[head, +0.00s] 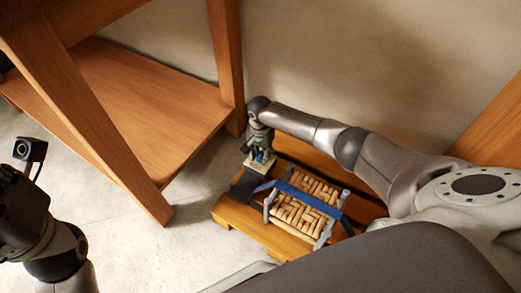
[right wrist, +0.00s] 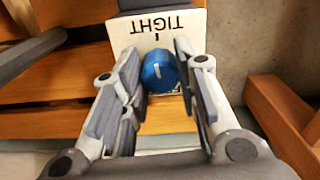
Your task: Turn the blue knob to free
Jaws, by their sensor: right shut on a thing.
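The blue knob (right wrist: 159,72) sits on a white plate (right wrist: 125,32) marked TIGHT, which reads upside down in the right wrist view. A short white line on the knob points roughly toward the tick by TIGHT. Other lettering at the plate's lower edge is mostly hidden by a finger. My right gripper (right wrist: 158,65) has its two fingers on either side of the knob and is shut on it. In the head view my right gripper (head: 259,145) reaches down onto the plate (head: 257,163), and the knob is small there.
A wooden bench (head: 239,216) carries woven bark panels (head: 297,216) in a grey frame with a blue strap (head: 310,198). A wooden table (head: 150,105) stands at left, its leg near my right gripper. A wall is behind. My left arm is at lower left.

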